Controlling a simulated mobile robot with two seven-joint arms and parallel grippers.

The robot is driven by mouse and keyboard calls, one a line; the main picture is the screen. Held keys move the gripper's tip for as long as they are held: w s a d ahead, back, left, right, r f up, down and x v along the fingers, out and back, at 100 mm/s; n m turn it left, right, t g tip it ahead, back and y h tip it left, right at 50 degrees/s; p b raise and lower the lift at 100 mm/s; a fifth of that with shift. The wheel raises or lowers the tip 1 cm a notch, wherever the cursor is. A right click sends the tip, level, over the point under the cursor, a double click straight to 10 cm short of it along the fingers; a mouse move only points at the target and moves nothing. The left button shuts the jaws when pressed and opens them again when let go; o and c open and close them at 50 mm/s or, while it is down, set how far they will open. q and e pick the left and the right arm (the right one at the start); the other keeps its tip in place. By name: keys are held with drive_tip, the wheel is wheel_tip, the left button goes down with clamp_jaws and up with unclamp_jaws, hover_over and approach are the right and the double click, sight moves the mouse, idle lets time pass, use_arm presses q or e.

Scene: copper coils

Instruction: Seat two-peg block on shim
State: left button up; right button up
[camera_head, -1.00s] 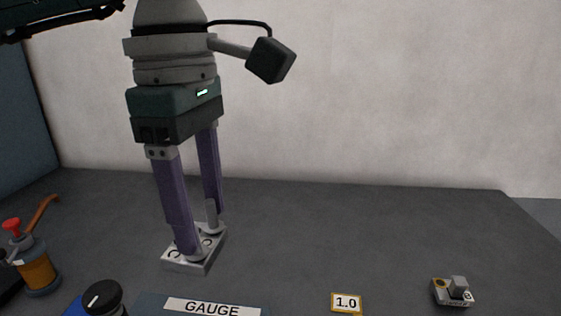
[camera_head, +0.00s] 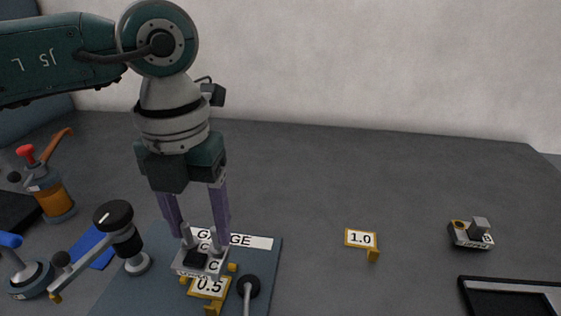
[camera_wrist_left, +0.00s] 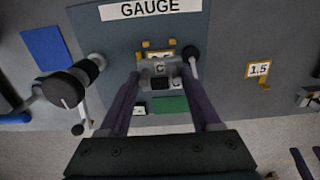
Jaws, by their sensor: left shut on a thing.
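My left gripper (camera_head: 203,245) is shut on the silver two-peg block (camera_head: 197,263), with its purple fingers pointing down at the pegs. The block is also between the fingers in the left wrist view (camera_wrist_left: 160,69). The block is over the blue-grey GAUGE mat (camera_head: 262,268), and partly overlaps the yellow-framed 0.5 shim (camera_head: 209,287) in the head view. The shim's yellow edge shows beyond the block in the wrist view (camera_wrist_left: 158,47). I cannot tell whether block and shim touch. Two separate purple fingers of my right gripper (camera_wrist_left: 307,150) show at the wrist view's lower right corner.
A black-knobbed clamp (camera_head: 115,218) stands left of the block, and a black-ended rod (camera_head: 248,288) close on its right. An orange-bodied bottle (camera_head: 52,199) is far left.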

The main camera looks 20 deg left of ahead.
sight(205, 246)
use_arm(q)
drive_tip(key=shift+f+b, duration=0.6)
drive_tip(key=shift+f, duration=0.4)
drive_tip(key=shift+f+b, duration=1.35)
drive_tip(key=shift+f, duration=0.3)
idle(1.2)
drive_tip(key=o, duration=1.5)
drive_tip(key=shift+o, duration=0.3)
drive_tip(key=shift+r+p, duration=3.15)
drive_tip(key=shift+r, duration=0.4)
